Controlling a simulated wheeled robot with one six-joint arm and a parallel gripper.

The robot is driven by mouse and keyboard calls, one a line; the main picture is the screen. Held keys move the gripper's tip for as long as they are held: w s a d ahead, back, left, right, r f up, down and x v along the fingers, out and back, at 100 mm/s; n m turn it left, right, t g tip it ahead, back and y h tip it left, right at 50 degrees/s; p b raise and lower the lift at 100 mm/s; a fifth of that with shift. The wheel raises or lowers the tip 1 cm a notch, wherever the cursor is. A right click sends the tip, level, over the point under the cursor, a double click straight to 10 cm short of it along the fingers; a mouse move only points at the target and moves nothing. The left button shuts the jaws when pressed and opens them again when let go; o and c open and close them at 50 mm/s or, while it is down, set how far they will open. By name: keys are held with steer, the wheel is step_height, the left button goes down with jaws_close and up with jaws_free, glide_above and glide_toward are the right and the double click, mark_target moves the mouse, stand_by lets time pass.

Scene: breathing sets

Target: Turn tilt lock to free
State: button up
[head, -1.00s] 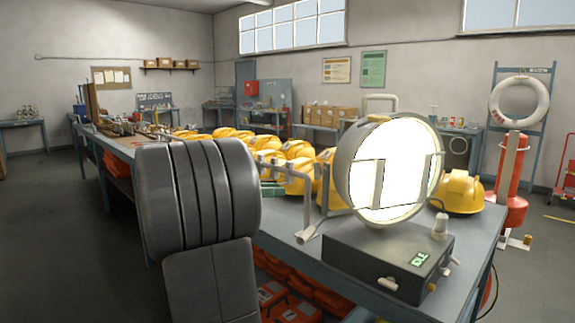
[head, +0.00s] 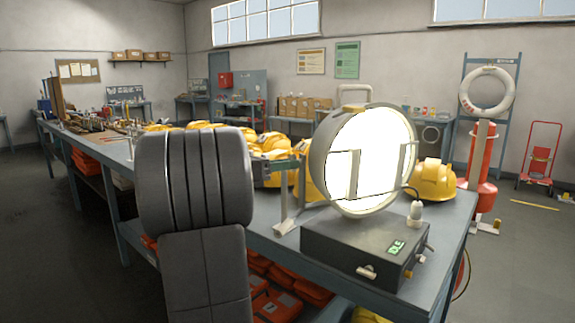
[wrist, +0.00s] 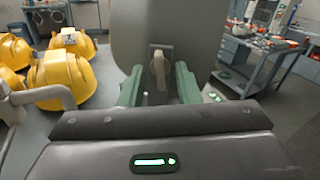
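A large round lamp (head: 322,147) with a glowing white face stands on a dark grey box (head: 340,247) with a small green display. Its grey housing (wrist: 205,35) fills the upper middle of the wrist view. A small beige lever (wrist: 158,66), which looks like the tilt lock, sits upright on a plate on that housing. My gripper (wrist: 158,82) is open, its green fingers left and right of the lever. Gaps show on both sides; contact at the lever's lower end cannot be told. In the head view the lever is not visible, and my dark arm stands left of the lamp.
The bench (head: 262,236) holds yellow helmets (head: 434,180) behind and right of the lamp. A pale bent tube (wrist: 42,94) shows left of my gripper in the wrist view. Orange items lie on the shelf below. Open floor (head: 70,225) is at the left.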

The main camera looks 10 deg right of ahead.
steer(key=shift+w+d, duration=0.1)
steer(key=shift+d, duration=0.35)
steer(key=shift+c, duration=0.2)
jaws_close()
steer(key=shift+m+p, duration=0.3)
steer(key=shift+m, duration=0.7)
steer(key=shift+o, duration=0.2)
jaws_free()
